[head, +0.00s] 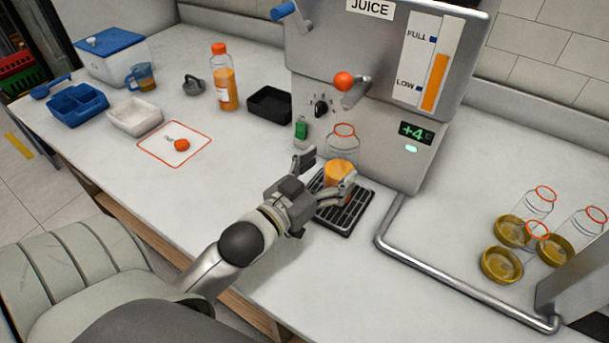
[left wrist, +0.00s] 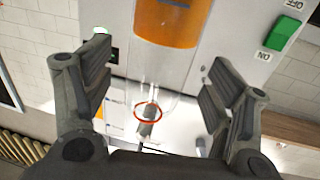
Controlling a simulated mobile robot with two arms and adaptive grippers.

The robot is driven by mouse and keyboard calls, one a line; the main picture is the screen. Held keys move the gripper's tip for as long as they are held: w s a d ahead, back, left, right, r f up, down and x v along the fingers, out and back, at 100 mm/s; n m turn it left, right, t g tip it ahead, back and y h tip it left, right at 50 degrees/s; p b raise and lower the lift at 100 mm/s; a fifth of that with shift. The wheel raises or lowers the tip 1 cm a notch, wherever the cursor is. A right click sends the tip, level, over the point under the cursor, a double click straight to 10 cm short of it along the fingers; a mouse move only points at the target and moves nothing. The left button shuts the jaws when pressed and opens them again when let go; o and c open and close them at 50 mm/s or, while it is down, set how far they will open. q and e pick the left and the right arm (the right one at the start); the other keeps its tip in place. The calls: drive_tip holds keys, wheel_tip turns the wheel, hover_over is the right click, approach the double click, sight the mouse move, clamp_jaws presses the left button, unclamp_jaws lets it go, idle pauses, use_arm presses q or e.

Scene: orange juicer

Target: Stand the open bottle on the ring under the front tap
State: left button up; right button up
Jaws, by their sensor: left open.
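The open bottle (head: 339,172) is clear, with an orange-red neck ring and orange juice in its lower part. It stands upright, as far as I can tell, over the black drip tray (head: 346,217) below the front tap (head: 356,93). The ring under it cannot be made out in the head view. My left gripper (head: 327,176) is open, with its fingers on either side of the bottle. In the left wrist view the bottle (left wrist: 165,25) appears upside down between the spread fingers (left wrist: 160,95), with gaps on both sides. My right gripper is out of view.
The juice machine (head: 405,150) stands close behind the bottle. A metal rail (head: 450,280) runs right of the tray. Empty bottles (head: 538,203) and yellow dishes (head: 502,265) are at right. A capped bottle (head: 224,80), black bin (head: 269,104) and orange cap (head: 181,145) are at left.

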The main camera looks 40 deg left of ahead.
use_arm(q)
drive_tip(key=s, duration=0.8)
drive_tip(key=shift+a+b, duration=0.4)
